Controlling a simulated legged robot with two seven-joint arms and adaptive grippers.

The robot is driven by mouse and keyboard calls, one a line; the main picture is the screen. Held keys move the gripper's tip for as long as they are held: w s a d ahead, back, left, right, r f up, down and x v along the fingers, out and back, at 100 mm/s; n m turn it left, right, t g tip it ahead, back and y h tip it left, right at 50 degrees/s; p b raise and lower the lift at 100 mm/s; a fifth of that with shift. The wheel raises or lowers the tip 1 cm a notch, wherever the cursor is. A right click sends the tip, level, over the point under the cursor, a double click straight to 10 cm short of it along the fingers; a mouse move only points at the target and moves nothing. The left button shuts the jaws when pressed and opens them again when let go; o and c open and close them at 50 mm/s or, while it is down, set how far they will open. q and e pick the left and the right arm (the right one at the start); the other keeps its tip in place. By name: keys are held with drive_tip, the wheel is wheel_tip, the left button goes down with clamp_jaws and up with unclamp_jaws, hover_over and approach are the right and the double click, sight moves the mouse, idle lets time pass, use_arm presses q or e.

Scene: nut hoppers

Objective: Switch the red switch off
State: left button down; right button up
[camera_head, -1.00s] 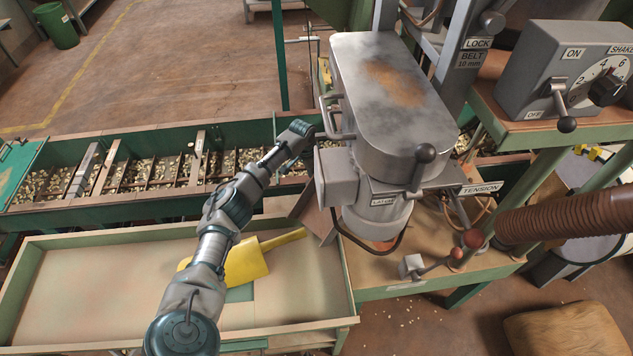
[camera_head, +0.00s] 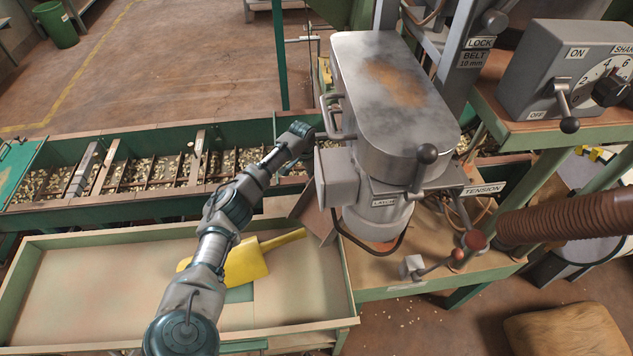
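No switch that is clearly red stands out in the head view. A grey control box (camera_head: 548,68) at the upper right has ON and OFF labels and a lever with a dark knob (camera_head: 569,125), which points down near OFF. Contact and finger opening cannot be made out. It is well left of both levers. My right gripper is out of view.
The grey machine (camera_head: 392,90) stands between my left arm and the control box. A brown ribbed hose (camera_head: 565,215) crosses at the right. A shallow tray (camera_head: 90,290) with a yellow scoop (camera_head: 245,264) lies below my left arm. A nut trough (camera_head: 150,170) runs behind.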

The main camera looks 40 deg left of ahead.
use_arm(q)
drive_tip(key=shift+f, duration=0.65)
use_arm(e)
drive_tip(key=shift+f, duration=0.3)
use_arm(q)
drive_tip(key=shift+r+p, duration=2.2)
drive_tip(key=shift+r, duration=1.45)
drive_tip(key=shift+f, duration=0.1)
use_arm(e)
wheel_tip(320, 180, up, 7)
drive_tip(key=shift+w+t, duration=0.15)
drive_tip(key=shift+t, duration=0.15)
